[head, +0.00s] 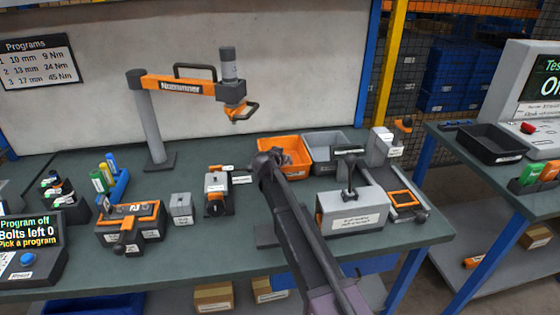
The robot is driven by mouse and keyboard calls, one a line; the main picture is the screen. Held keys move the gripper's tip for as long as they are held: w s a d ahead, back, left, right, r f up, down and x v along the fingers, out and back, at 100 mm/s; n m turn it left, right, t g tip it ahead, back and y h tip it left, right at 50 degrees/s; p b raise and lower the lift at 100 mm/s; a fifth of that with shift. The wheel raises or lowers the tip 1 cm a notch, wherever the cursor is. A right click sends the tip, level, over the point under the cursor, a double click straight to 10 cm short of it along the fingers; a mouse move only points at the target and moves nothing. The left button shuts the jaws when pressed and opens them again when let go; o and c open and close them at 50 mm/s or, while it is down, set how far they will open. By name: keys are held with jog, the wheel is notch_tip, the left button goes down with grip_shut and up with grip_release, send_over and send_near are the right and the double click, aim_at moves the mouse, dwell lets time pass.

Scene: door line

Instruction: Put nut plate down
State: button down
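My gripper (268,162) is over the workbench, in front of the orange bin (294,143), and covers part of it. My dark arm runs up to it from the bottom of the picture. Its fingers are small and dark, so I cannot tell whether they are open or shut, or whether they hold anything. I cannot make out a nut plate for certain; it may be hidden by my gripper or be one of the small labelled parts. A small grey labelled block (181,208) stands on the bench to the left of my arm.
An orange tool arm (180,86) on a grey post stands at the back. An orange-and-black device (130,224) and a black-and-orange unit (216,192) stand left of my arm. A grey box (352,208) stands right. A second bench holds a black tray (491,145).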

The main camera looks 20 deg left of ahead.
jog(key=shift+f, duration=0.1)
dwell(0.3)
jog(key=shift+f, duration=0.25)
jog(key=shift+b, duration=0.3)
jog(key=shift+s+d+f+b, duration=0.15)
jog(key=shift+s+b, duration=0.1)
jog(key=shift+b, duration=0.1)
jog(key=c, duration=0.5)
grip_release()
jog(key=shift+c, duration=0.2)
jog(key=shift+r+p, duration=0.2)
jog(key=shift+p, duration=0.1)
